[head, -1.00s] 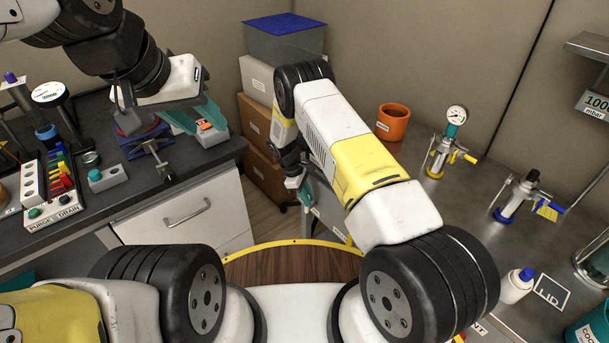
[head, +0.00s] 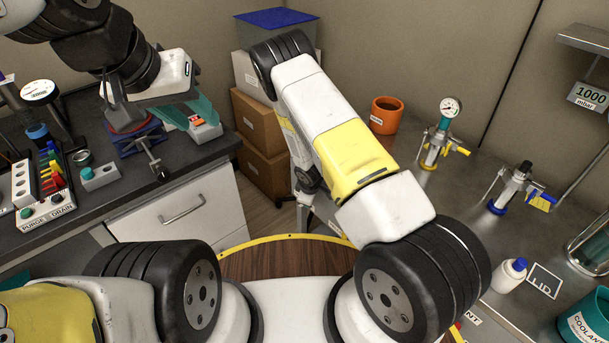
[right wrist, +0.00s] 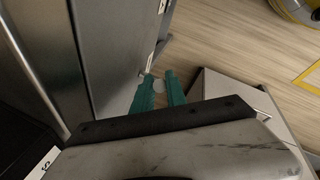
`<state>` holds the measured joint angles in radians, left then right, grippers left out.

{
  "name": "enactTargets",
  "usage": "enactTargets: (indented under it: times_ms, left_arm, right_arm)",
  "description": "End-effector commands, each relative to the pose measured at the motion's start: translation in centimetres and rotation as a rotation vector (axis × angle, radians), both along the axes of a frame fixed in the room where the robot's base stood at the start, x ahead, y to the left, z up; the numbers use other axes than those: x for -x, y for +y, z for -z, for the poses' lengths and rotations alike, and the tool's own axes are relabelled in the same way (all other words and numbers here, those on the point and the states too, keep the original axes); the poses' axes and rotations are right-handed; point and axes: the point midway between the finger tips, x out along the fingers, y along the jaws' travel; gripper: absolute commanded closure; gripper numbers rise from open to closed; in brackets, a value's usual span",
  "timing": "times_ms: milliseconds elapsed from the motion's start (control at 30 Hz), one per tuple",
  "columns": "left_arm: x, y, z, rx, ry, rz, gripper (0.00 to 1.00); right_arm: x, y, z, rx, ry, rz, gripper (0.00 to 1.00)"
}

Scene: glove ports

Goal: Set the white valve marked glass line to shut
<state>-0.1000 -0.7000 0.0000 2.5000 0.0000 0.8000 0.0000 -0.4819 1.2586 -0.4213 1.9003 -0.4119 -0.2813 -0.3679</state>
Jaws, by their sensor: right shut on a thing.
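In the right wrist view, the teal fingers of my right gripper (right wrist: 159,92) are closed around a small pale round knob (right wrist: 159,86), which looks like the white valve. It is beside a grey metal cabinet front. No marking on it is readable, and its setting cannot be told. In the head view my right arm hides the valve and most of that gripper. My left gripper (head: 186,114) is over the left bench at the upper left, its teal fingers apart, with nothing seen held between them.
The left bench holds a purge and drain panel (head: 45,205) and a small jack. The right bench holds an orange pot (head: 386,115), a gauge fitting (head: 437,140), a blue-based valve fitting (head: 512,190) and a white bottle (head: 509,276). Cardboard boxes (head: 259,125) stand behind my right arm.

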Motion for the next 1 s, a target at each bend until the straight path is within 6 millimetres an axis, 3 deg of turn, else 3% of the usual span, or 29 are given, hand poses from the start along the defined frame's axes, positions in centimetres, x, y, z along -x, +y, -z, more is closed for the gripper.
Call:
enactTargets:
  times_ms: [433,467,567,867,1000]
  left_arm:
    - [0.0,0.0,0.0,0.0,0.0,0.0,0.61]
    - [0.0,0.0,0.0,0.0,0.0,0.0,0.61]
    - [0.0,0.0,0.0,0.0,0.0,0.0,0.61]
    - [0.0,0.0,0.0,0.0,0.0,0.0,0.61]
    - [0.0,0.0,0.0,0.0,0.0,0.0,0.61]
  right_arm:
    - [0.1,-0.1,0.1,-0.007,-0.01,0.0,1.0]
    - [0.1,-0.1,0.1,-0.007,-0.01,0.0,0.81]
    - [0.1,-0.1,0.1,-0.007,-0.01,0.0,0.61]
    - [0.1,0.0,0.0,-0.007,-0.01,0.0,0.61]
    - [0.3,0.0,-1.0,-0.007,-0.012,0.0,0.61]
